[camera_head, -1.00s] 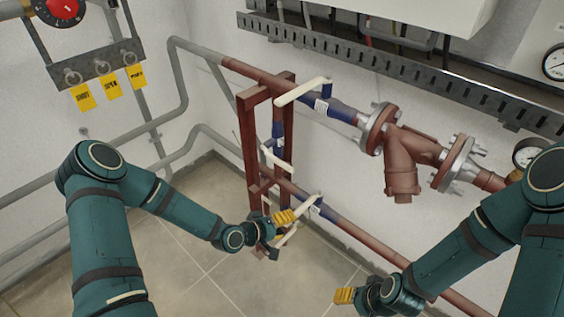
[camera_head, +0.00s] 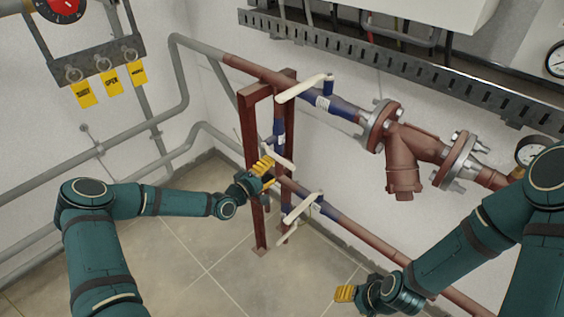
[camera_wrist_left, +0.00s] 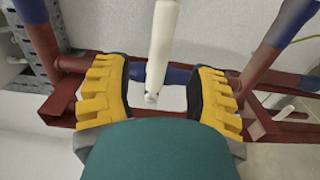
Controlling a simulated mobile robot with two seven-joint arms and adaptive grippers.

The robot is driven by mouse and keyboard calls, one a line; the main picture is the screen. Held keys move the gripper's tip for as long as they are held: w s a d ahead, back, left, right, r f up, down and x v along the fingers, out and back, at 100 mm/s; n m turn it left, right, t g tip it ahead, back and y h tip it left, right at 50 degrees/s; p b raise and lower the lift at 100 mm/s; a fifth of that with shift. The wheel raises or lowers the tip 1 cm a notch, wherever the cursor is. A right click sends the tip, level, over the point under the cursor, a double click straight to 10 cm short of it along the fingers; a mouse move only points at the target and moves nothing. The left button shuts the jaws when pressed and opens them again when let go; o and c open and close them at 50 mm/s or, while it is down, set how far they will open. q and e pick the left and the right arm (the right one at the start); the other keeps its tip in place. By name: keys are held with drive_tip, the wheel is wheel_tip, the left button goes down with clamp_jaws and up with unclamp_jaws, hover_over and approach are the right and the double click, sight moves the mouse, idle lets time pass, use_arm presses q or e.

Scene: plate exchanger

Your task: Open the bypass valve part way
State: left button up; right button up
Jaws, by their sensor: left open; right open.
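The bypass valve is on the short vertical blue pipe (camera_head: 279,122) between the upper and lower pipes. Its cream lever handle (camera_head: 278,157) slopes down to the right. My left gripper (camera_head: 264,166) is open right beside this lever. In the left wrist view a white lever (camera_wrist_left: 164,45) hangs between the two open yellow fingers of my left gripper (camera_wrist_left: 160,88), apart from both; it appears to be the bypass lever. A blue pipe section shows behind it. My right gripper (camera_head: 344,294) is open at the bottom of the head view, away from the valves.
An upper lever (camera_head: 303,89) and a lower lever (camera_head: 301,208) sit close above and below. A red-brown steel frame (camera_head: 252,150) stands beside the pipes. Yellow tags (camera_head: 111,84) hang at the upper left. The floor in front is clear.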

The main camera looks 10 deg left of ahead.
sight(280, 162)
use_arm(q)
drive_tip(key=x, duration=0.6)
drive_tip(key=shift+s+r, duration=0.1)
clamp_jaws()
